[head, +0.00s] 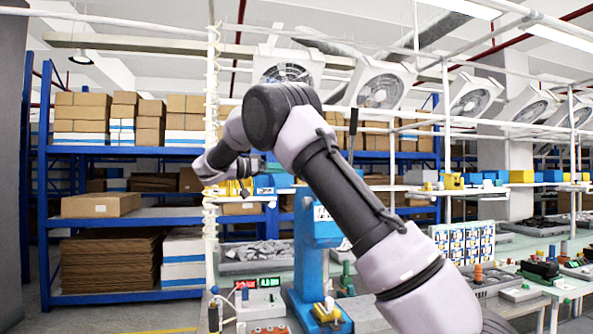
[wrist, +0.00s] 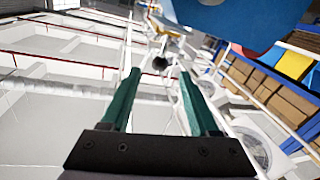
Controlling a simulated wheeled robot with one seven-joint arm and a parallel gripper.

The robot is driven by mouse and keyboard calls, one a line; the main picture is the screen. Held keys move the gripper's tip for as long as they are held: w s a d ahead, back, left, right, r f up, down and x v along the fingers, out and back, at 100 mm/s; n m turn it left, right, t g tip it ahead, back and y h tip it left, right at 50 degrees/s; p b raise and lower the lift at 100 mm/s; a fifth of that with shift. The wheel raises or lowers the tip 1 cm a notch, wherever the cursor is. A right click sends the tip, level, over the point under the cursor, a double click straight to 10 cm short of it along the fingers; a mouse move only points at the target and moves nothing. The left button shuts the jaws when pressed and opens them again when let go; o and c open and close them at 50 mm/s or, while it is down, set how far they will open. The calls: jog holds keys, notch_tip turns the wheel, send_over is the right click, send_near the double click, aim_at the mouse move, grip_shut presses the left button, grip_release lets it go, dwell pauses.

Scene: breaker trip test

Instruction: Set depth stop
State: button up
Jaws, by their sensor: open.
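A blue bench press (head: 318,230) stands on the bench in the middle of the head view, with a dark upright lever (head: 352,125) above it. My arm crosses in front and hides part of it. I cannot pick out the depth stop with certainty. In the wrist view, my gripper (wrist: 160,74) is open, with two teal fingers apart and nothing held. A dark round knob (wrist: 160,63) shows between and beyond the fingertips; I cannot tell how far off it is. A large blue surface (wrist: 225,18) is at the top, right of the fingers.
A control box with lit displays (head: 258,294) and a yellow block (head: 325,312) are at the press's foot. A panel of breakers (head: 463,242) stands to the right. A white post (head: 211,180) rises on the left, near my wrist. Blue shelving with boxes (head: 100,205) stands behind.

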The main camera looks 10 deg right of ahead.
jog(key=shift+v, duration=2.35)
jog(key=shift+s+a, duration=0.1)
